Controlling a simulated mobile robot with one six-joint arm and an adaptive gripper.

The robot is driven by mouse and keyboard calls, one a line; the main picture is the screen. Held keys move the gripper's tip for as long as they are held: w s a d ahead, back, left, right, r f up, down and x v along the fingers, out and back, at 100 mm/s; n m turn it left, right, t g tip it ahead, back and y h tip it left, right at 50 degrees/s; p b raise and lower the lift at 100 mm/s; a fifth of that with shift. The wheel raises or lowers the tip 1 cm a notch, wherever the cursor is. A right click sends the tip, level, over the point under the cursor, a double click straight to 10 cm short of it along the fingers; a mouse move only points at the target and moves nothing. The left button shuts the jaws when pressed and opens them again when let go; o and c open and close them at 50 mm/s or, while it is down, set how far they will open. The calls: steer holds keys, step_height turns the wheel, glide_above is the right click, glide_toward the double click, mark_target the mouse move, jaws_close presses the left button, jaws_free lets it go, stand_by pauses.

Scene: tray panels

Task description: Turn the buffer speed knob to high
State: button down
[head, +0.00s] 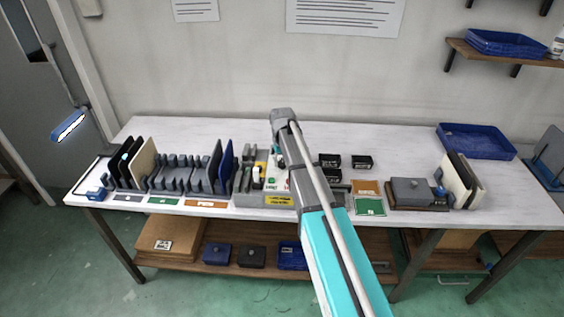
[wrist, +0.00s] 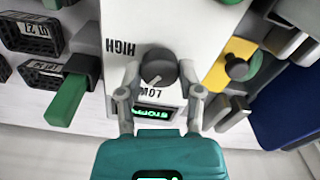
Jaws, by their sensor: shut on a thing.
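The buffer speed knob (wrist: 158,68) is a round dark grey dial on a white panel (wrist: 172,25) in the wrist view. The labels HIGH and LOW appear upside down beside it, HIGH to its upper left and LOW below it. Its pointer setting is too unclear to read. My gripper (wrist: 158,74) has one finger on each side of the knob and is shut on it. In the head view my arm hides much of the panel.
A green block (wrist: 66,100) and dark labelled boxes (wrist: 28,33) are left. In the head view, upright plates (head: 142,160) and a blue tray (head: 476,141) stand on the white bench (head: 400,135).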

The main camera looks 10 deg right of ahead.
steer(key=m, duration=0.6)
steer(key=shift+m, duration=0.3)
steer(key=m, duration=0.5)
steer(key=shift+s+m, duration=0.1)
steer(key=shift+m, duration=0.3)
steer(key=shift+c, duration=1.3)
jaws_free()
steer(key=shift+n, duration=0.3)
